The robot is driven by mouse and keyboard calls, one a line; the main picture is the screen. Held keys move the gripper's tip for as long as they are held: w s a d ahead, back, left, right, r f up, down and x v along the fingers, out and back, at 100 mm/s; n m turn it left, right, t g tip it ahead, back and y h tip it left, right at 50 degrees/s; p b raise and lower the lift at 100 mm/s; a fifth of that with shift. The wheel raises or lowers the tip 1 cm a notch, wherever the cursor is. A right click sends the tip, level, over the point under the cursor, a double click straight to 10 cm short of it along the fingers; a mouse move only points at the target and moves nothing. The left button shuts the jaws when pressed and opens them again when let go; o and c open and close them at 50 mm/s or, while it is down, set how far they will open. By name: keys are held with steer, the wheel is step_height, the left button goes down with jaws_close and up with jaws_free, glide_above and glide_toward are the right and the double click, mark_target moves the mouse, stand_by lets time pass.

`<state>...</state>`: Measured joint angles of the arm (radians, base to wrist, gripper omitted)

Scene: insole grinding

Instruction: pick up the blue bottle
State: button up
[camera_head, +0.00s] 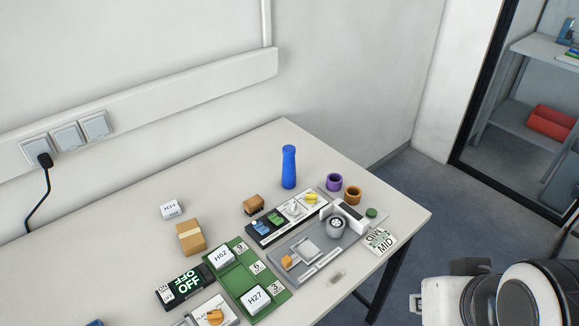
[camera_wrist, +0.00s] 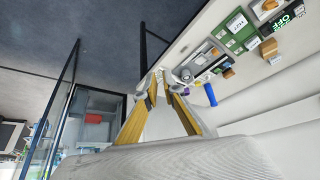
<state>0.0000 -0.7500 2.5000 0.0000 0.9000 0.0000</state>
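The blue bottle (camera_head: 289,167) stands upright near the back corner of the table, close to the wall, in the head view. It also shows in the wrist view (camera_wrist: 210,94), to the right of my gripper's fingers and well beyond them. My gripper (camera_wrist: 161,88) shows in the wrist view with its two yellowish fingers spread apart and nothing visible between them. It is away from the bottle. In the head view only white and dark arm parts of mine show at the lower right, and the fingers are out of sight there.
A purple cup (camera_head: 334,182) and an orange-brown cup (camera_head: 353,195) stand right of the bottle. In front are a dark-and-white tray (camera_head: 262,238), a grey machine board (camera_head: 318,258), a green board (camera_head: 272,293) and a cardboard box (camera_head: 190,237). The table behind the box is mostly clear.

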steer(key=o, duration=0.9)
steer(key=shift+c, duration=0.2)
steer(key=t+y, duration=0.2)
steer(key=t, duration=0.7)
glide_above(290, 153)
steer(key=s+d, duration=0.5)
steer(key=s, duration=0.3)
step_height(290, 153, down, 6)
steer(key=r, duration=0.1)
steer(key=shift+w+a+f+t+h, duration=0.35)
steer(key=shift+a+f+t, duration=0.35)
steer(key=shift+f, duration=1.15)
steer(key=shift+w+a+f+t+h, duration=0.4)
steer(key=shift+a+f, duration=0.55)
steer(key=shift+f, duration=0.95)
steer(key=shift+w+a+f+t+h, duration=0.3)
steer(key=shift+a+f+t, duration=0.4)
steer(key=shift+f, duration=1.15)
steer(key=shift+a, duration=0.1)
